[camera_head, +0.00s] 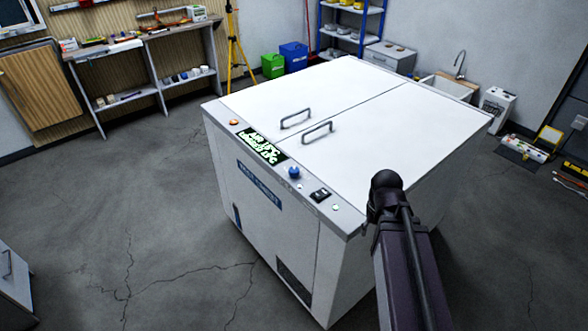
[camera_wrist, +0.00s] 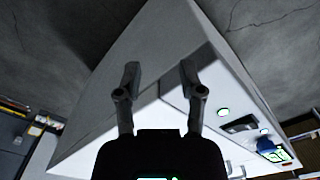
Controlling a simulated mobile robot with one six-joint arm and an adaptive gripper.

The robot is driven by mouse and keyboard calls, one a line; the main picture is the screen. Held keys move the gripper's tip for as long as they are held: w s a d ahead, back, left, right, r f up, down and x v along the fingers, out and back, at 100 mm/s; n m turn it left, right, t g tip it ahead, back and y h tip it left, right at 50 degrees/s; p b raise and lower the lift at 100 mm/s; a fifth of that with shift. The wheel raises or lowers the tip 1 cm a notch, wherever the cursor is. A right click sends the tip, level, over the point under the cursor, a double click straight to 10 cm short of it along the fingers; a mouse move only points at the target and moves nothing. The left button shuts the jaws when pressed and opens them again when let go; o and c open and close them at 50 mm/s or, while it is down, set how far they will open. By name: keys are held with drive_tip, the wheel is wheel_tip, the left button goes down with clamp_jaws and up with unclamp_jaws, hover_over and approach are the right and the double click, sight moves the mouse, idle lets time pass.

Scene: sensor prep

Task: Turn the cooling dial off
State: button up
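The cooling dial is likely the blue knob (camera_head: 294,173) on the front control strip of a white chest-like cabinet (camera_head: 270,215). It also shows in the wrist view as a blue knob (camera_wrist: 265,144) at the lower right, beside the lit display. Its exact setting is too small to read. My gripper (camera_wrist: 160,75) is open and empty in the wrist view, its two fingers apart in front of the cabinet. The dial lies to the right of the fingers, apart from them. In the head view my dark arm stands at the cabinet's right corner, and the gripper's fingers are not visible.
The strip also holds a lit green display (camera_head: 262,146), a black rocker switch (camera_head: 320,195), an orange button (camera_head: 234,122) and small round lights. Two lid handles (camera_head: 317,132) stand up from the top. Open floor (camera_head: 130,230) lies left of the cabinet.

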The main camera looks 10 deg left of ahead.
drive_tip(key=shift+o, duration=1.2)
drive_tip(key=w+a+r+n+p, duration=0.2)
drive_tip(key=w+a+r+p, duration=0.1)
drive_tip(key=w, duration=0.3)
drive_tip(key=w+a+r+n+p, duration=0.1)
drive_tip(key=w+a+r+p, duration=0.2)
drive_tip(key=w+a, duration=0.3)
drive_tip(key=shift+w+r+n, duration=0.3)
drive_tip(key=shift+w+n, duration=0.1)
drive_tip(key=shift+w, duration=0.15)
wheel_tip(320, 180, up, 6)
drive_tip(key=n+p, duration=0.5)
drive_tip(key=p, duration=0.1)
hover_over(294, 169)
drive_tip(key=shift+r, duration=0.1)
drive_tip(key=shift+f, duration=0.2)
wheel_tip(294, 169, down, 13)
drive_tip(key=b, duration=1.3)
drive_tip(key=shift+f, duration=0.2)
drive_tip(key=c, duration=1.1)
